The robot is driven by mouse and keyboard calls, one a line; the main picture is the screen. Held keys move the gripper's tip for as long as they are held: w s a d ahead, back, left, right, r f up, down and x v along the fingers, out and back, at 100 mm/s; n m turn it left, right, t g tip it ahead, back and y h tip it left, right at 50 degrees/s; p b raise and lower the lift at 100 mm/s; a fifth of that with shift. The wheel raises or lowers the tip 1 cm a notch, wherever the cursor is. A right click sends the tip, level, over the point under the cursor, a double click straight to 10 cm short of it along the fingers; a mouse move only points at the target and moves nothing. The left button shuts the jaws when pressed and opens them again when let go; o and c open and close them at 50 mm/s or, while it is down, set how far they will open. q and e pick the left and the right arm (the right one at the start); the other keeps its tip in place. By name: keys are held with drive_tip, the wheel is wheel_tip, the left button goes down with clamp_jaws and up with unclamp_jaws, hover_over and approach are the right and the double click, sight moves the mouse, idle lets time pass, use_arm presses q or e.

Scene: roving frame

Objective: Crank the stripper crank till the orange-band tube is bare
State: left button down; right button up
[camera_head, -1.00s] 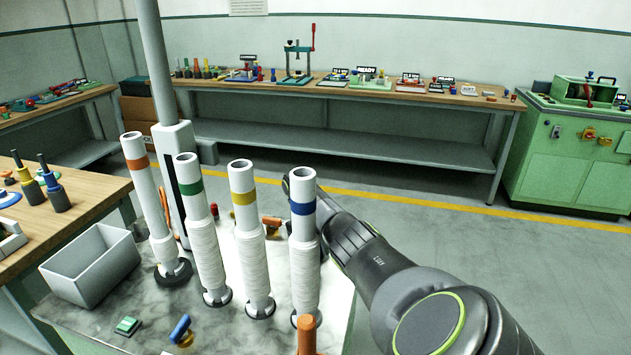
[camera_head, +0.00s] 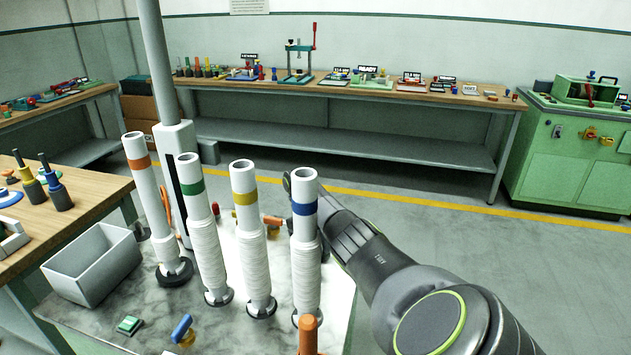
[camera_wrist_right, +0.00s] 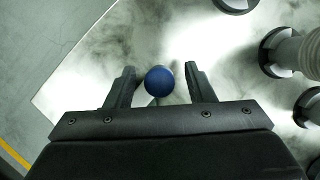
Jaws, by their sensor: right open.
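The orange-band tube (camera_head: 148,205) stands leftmost of the white tubes in the head view. Its shaft looks mostly smooth, with a thicker pale part low down above a black ring. The green-band (camera_head: 205,230), yellow-band (camera_head: 250,240) and blue-band (camera_head: 305,240) tubes beside it carry pale ribbed windings. In the right wrist view my right gripper (camera_wrist_right: 162,72) is open, its fingers on either side of a blue ball knob (camera_wrist_right: 159,82), with gaps showing. Whether this knob belongs to the stripper crank I cannot tell. In the head view the blue-band tube hides my right fingers.
An empty grey bin (camera_head: 92,265) stands at the left of the grey-white bench top (camera_head: 95,315). A green button box (camera_head: 130,325), a small blue-handled part (camera_head: 182,328) and an orange post (camera_head: 308,336) are near its front. A pale column (camera_head: 157,70) rises behind the tubes.

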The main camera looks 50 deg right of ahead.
wheel_tip(320, 180, up, 9)
drive_tip(key=p, duration=0.8)
drive_tip(key=shift+r, duration=0.15)
